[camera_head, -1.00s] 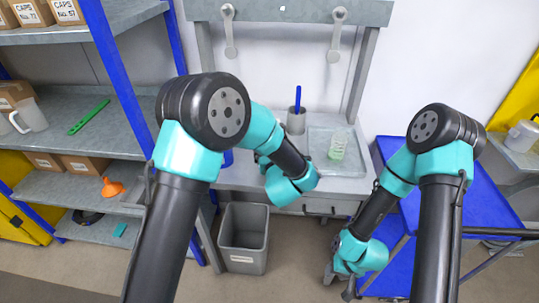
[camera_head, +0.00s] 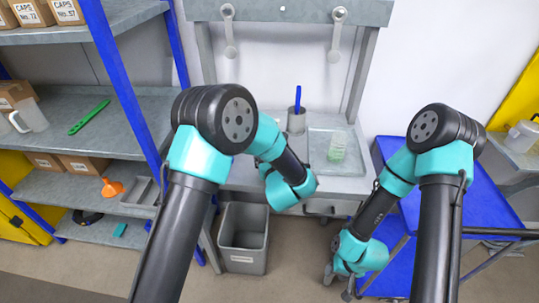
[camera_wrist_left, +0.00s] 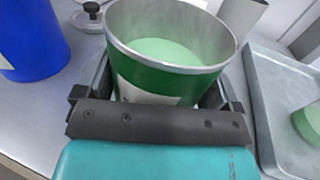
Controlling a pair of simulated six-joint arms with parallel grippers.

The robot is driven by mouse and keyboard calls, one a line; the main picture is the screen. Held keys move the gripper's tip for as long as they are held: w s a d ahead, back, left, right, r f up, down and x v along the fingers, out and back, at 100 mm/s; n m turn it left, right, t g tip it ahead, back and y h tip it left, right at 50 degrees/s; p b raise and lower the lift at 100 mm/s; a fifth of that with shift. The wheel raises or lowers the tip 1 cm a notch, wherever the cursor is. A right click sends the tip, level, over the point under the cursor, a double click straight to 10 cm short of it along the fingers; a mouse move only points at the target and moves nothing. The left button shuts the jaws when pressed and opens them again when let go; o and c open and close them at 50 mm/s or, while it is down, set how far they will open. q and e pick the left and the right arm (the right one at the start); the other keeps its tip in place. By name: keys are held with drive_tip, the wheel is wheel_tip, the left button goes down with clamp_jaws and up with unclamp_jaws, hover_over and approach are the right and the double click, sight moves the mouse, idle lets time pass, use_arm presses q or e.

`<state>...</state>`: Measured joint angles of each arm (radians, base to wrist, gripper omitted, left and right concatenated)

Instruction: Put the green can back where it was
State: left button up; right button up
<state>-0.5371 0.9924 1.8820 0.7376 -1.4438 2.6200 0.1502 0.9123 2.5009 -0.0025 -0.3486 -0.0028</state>
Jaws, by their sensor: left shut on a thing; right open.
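The green can (camera_wrist_left: 165,72) is an open metal can with a green outside, a pale label and pale green contents. It fills the middle of the left wrist view, between the jaws of my left gripper (camera_wrist_left: 157,92), which is shut on it. It looks roughly upright over the grey bench (camera_wrist_left: 35,115). In the head view my own left arm hides the can and the left gripper. My right gripper (camera_head: 338,280) is open and empty, low in front of the blue cart.
A blue can (camera_wrist_left: 30,40) stands left of the green can. A metal tray (camera_head: 350,165) holding a clear vessel with green contents (camera_head: 337,147) lies to the right. A grey cup with a blue handle (camera_head: 297,120) stands behind. A grey bin (camera_head: 243,237) is below.

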use_arm(q)
drive_tip(key=o, duration=0.9)
drive_tip(key=shift+f, duration=0.15)
drive_tip(key=shift+o, duration=0.2)
drive_tip(key=shift+s, duration=0.2)
drive_tip(key=v, duration=1.1)
drive_tip(key=shift+s, duration=0.3)
